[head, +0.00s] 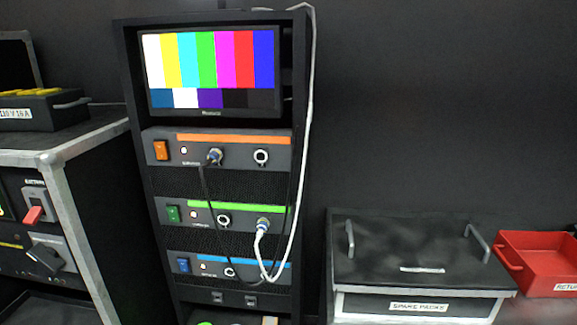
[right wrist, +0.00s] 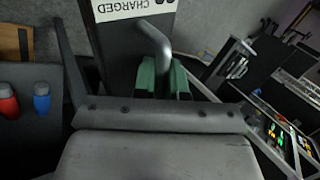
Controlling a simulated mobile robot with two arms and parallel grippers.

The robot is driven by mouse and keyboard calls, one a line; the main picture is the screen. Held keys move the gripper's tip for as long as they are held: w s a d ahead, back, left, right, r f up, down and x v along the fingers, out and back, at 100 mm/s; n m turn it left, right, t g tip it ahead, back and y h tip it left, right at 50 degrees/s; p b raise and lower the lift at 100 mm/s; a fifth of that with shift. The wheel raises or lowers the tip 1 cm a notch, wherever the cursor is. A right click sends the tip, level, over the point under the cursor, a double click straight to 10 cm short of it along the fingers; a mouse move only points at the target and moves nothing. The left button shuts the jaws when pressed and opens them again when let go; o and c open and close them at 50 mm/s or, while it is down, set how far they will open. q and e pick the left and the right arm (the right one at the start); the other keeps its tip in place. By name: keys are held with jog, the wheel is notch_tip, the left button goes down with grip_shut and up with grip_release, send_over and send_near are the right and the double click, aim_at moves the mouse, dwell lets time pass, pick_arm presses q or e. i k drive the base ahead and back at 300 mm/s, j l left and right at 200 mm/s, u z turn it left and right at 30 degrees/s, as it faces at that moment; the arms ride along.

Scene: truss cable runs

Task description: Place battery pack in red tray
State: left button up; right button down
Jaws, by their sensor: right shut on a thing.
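The red tray (head: 515,252), with a label starting "RETU" on its front, stands at the right edge in the head view, partly cut off. The part of its inside in view looks empty. In the right wrist view my right gripper (right wrist: 165,88) has its green-padded fingers shut around a grey curved handle. Beyond the fingers is a dark body with a white "CHARGED" label, which looks to be the battery pack (right wrist: 118,50). Its far end is out of the frame. Neither gripper shows in the head view, and my left gripper is in no view.
A dark "SPARE PACKS" box (head: 415,307) with a two-handled lid stands left of the tray. An equipment rack (head: 218,183) with monitor and cables fills the middle; a metal-edged case (head: 75,200) is at left. Red (right wrist: 8,105) and blue (right wrist: 42,101) items show in the wrist view.

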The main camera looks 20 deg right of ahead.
aim_at(543, 270)
jog(key=k+l, duration=0.15)
jog(key=l, duration=0.3)
jog(key=k+l+z, duration=0.15)
jog(key=l, duration=0.8)
jog(key=k+l+z, duration=0.1)
jog(key=l, duration=0.35)
jog(key=k, duration=0.05)
